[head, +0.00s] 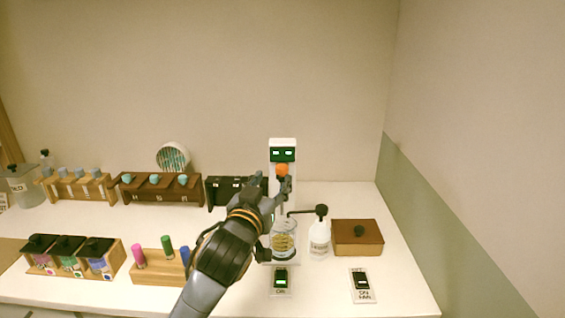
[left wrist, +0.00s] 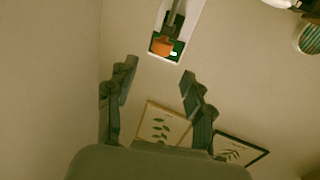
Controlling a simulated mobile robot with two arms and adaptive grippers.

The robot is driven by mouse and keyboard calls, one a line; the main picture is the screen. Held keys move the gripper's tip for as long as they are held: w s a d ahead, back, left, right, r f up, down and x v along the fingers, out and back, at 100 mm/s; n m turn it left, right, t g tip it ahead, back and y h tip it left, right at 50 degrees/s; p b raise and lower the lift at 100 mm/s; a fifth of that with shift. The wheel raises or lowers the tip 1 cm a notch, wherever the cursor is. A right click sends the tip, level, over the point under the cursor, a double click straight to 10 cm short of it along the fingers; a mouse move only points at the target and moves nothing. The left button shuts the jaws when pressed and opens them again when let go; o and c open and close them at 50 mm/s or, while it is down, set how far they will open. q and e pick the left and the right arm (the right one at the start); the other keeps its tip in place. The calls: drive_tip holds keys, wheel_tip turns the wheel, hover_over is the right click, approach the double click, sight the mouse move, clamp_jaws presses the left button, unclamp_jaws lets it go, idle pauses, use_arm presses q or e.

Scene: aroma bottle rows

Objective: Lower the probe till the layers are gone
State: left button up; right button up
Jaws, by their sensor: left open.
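A white stand (head: 283,145) with a green display (head: 283,155) rises behind the counter's middle. An orange knob (head: 282,170) sits on its front; the knob also shows in the left wrist view (left wrist: 162,47), beyond the fingertips. A glass beaker (head: 284,240) with yellowish layers inside stands below the stand. The probe's lower part is mostly hidden by my arm and gripper. My left gripper (head: 271,183) is open and empty, its fingers just below and left of the knob in the head view. In the left wrist view the spread fingers (left wrist: 157,76) hold nothing. My right gripper is not in view.
A white bottle (head: 319,238) and a brown box (head: 357,238) stand right of the beaker. Switch plates (head: 281,281) lie in front. Bottle racks (head: 160,188), a rack of coloured pegs (head: 158,270) and dark-topped boxes (head: 70,258) fill the left.

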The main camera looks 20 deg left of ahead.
sight(281, 167)
use_arm(q)
drive_tip(key=w, duration=0.4)
drive_tip(key=shift+w+a+p, duration=0.1)
drive_tip(key=shift+w+p, duration=0.05)
drive_tip(key=shift+p, duration=0.15)
drive_tip(key=w, duration=0.3)
drive_tip(key=shift+w+p, duration=0.2)
drive_tip(key=shift+p, duration=0.1)
drive_tip(key=shift+w+f, duration=0.1)
drive_tip(key=shift+w, duration=0.45)
drive_tip(key=c, duration=0.9)
clamp_jaws()
drive_tip(key=shift+f, duration=0.1)
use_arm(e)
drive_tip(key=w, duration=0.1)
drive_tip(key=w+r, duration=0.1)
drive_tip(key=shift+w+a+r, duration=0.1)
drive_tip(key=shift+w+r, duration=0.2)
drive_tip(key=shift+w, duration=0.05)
